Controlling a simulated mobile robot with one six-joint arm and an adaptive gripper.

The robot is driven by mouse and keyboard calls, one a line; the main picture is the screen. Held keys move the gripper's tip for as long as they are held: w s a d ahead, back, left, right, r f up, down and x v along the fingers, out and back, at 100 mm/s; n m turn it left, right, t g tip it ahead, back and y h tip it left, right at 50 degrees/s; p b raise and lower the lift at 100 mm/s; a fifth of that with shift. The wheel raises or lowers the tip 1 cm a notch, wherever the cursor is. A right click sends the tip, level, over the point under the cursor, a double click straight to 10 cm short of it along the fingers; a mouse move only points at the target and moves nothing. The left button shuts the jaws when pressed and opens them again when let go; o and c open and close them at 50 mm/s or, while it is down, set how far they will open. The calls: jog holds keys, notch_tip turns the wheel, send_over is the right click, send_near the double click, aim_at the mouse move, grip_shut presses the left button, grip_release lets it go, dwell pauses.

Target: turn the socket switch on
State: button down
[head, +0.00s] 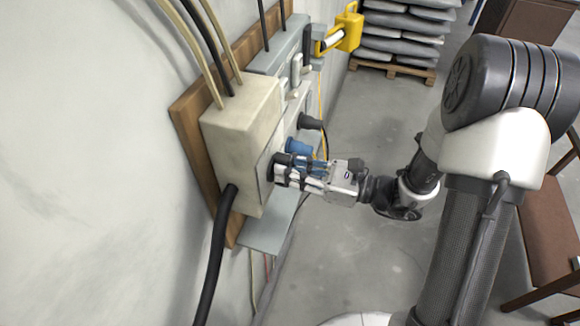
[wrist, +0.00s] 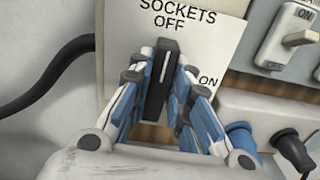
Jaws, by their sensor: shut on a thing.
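The socket switch's black handle (wrist: 161,78) stands upright in the wrist view, with a white line on it. Its top end is by the word OFF on the white label plate (wrist: 215,38). The word ON is at the lower right of the handle. My gripper (head: 280,169) is at the front face of the beige switch box (head: 240,130) in the head view. Its blue and grey fingers (wrist: 163,72) are closed on the handle from both sides. The handle's lower part is partly hidden between the fingers.
Another ON switch (wrist: 300,38) is at the right in the wrist view. A thick black cable (head: 217,255) hangs below the box.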

jog(key=shift+w+d+f+m+p, duration=0.1)
jog(key=shift+w+f+m+p, duration=0.05)
jog(key=shift+m+p, duration=2.4)
jog(key=shift+w+d+f+m+p, duration=0.1)
jog(key=shift+m+p, duration=1.75)
jog(key=shift+m, duration=1.4)
jog(key=shift+w+f+m+p, duration=0.15)
jog(key=shift+m+p, duration=2.05)
jog(key=shift+m, duration=0.7)
jog(key=c, duration=1.5)
grip_release()
